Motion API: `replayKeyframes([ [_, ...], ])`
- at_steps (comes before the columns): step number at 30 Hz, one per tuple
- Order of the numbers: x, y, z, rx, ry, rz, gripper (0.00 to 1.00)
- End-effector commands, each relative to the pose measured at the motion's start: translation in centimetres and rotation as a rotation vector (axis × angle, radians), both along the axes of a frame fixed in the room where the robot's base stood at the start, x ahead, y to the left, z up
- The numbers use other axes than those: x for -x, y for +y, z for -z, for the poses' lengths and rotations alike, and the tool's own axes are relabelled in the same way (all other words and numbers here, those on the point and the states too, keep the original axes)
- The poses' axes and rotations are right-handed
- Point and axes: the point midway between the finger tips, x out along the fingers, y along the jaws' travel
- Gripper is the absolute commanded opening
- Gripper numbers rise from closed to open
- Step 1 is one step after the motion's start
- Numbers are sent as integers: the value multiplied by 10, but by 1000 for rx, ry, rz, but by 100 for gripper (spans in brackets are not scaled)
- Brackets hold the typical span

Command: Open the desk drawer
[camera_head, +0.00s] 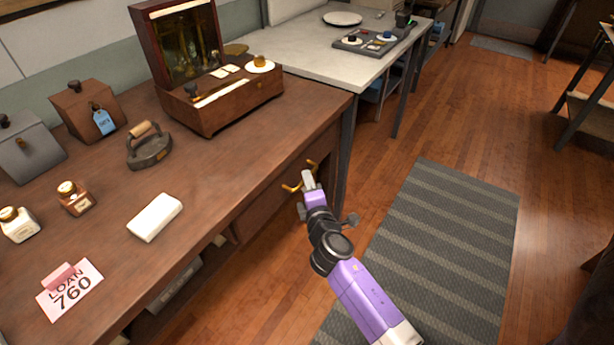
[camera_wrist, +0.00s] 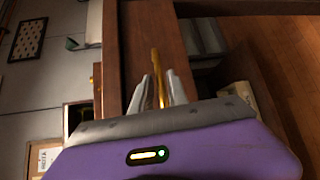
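The brown wooden desk (camera_head: 225,150) runs along the left of the head view. Its drawer front (camera_head: 262,212) looks flush with the desk side, below the top's right edge. A curved brass handle (camera_head: 291,188) sticks out from the front, partly hidden by my gripper (camera_head: 308,180). In the wrist view, the brass handle (camera_wrist: 156,70) lies between the two grey fingertips of my gripper (camera_wrist: 160,85). The fingers stand apart on either side of it, with a small gap visible; contact cannot be made out.
On the desktop are an open wooden box (camera_head: 215,105), a flat iron (camera_head: 149,148), a white block (camera_head: 156,217) and a loan card (camera_head: 70,290). A grey table (camera_head: 300,45) stands behind. A striped rug (camera_head: 440,240) covers open floor to the right.

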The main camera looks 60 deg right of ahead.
Motion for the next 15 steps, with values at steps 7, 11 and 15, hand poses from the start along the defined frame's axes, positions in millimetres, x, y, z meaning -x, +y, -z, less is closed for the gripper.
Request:
replayKeyframes([
  [7, -16, -17, 3, 0, -1, 1, 20],
  [11, -17, -18, 4, -1, -1, -1, 20],
  [15, -17, -18, 4, -1, -1, -1, 20],
])
